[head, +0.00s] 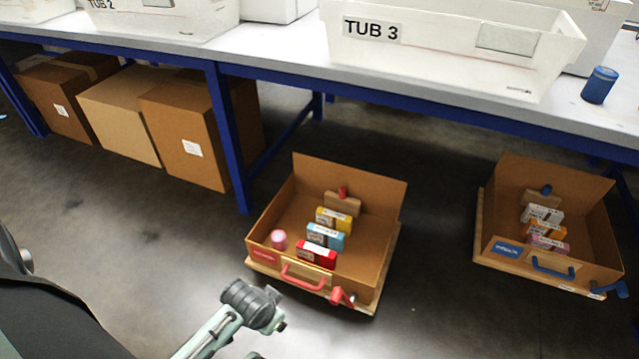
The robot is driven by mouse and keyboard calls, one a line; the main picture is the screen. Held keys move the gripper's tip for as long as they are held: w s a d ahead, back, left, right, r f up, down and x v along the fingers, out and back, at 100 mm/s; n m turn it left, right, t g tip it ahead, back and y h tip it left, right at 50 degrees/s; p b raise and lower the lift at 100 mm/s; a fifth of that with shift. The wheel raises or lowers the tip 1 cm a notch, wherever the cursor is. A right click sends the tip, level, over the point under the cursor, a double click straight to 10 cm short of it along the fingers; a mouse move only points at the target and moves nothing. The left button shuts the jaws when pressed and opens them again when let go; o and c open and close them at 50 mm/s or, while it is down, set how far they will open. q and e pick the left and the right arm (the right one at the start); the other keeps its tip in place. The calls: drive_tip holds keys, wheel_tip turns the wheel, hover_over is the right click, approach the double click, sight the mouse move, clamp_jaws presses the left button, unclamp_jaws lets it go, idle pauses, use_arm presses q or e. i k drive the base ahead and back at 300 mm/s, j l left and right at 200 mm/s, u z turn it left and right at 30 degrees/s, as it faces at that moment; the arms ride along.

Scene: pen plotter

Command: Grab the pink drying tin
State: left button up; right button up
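A small pink round tin (279,240) stands in the front left corner of the left open brown box (384,215), close behind its front wall. My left gripper (278,309) is below and in front of that box, apart from the tin. Its dark body shows at the end of a pale green arm link, and its fingers are too small and foreshortened to tell if they are open. My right gripper is not in view.
The left box also holds yellow, blue and red packets (316,255) and has a red handle (302,278). A second box (593,235) with a blue handle stands at right. A blue-framed table (262,48) with white tubs is behind. Bare floor lies between the boxes.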

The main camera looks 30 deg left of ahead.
sight(278, 238)
drive_tip(key=u, duration=0.9)
